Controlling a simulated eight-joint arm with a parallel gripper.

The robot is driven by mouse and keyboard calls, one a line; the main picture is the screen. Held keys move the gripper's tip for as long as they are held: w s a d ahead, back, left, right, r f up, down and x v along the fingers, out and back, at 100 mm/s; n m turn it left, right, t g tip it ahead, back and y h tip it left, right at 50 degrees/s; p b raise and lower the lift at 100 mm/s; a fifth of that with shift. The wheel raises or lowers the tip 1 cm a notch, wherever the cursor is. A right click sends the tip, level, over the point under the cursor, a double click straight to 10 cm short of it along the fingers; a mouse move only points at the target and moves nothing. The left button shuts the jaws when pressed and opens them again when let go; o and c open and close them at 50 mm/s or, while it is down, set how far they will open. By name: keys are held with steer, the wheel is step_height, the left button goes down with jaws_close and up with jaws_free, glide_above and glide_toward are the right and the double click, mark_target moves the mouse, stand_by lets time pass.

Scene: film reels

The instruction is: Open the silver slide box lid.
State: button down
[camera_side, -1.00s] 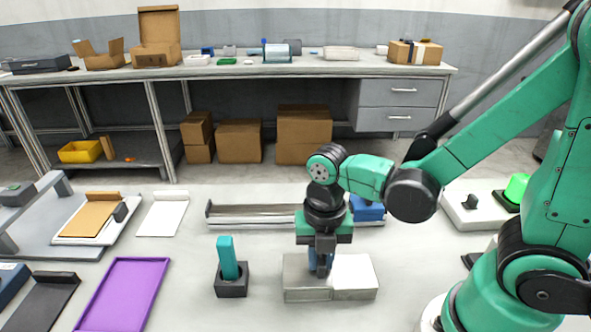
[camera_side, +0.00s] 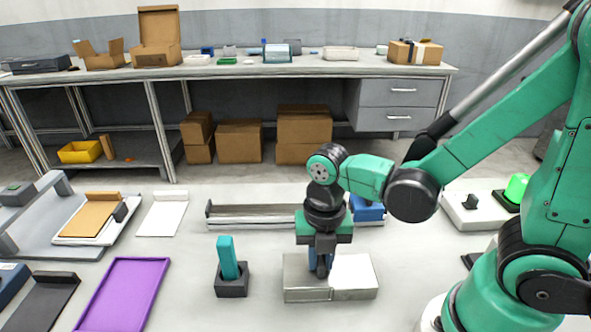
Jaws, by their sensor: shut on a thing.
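The silver slide box (camera_side: 355,285) lies on the table in front of my arm, at the lower middle of the view. Its top shows a greyer left part and a paler right part, with the gripper over the middle. My gripper (camera_side: 321,272) points straight down and is shut on a small blue handle (camera_side: 331,263) at the top of the box. The fingers hide most of the handle and the middle of the lid. The lid's exact position cannot be told from this side.
A dark holder (camera_side: 231,287) with an upright teal piece (camera_side: 228,258) stands left of the box. A purple tray (camera_side: 122,293) lies farther left. A long metal rail (camera_side: 255,215) and a blue block (camera_side: 367,209) lie behind. The table in front of the box is clear.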

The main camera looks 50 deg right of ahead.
mark_target(360, 270)
steer(key=s+d, duration=0.4)
steer(key=shift+s+d, duration=0.3)
steer(key=shift+d, duration=0.05)
steer(key=c, duration=0.8)
jaws_free()
steer(key=shift+r, duration=2.8)
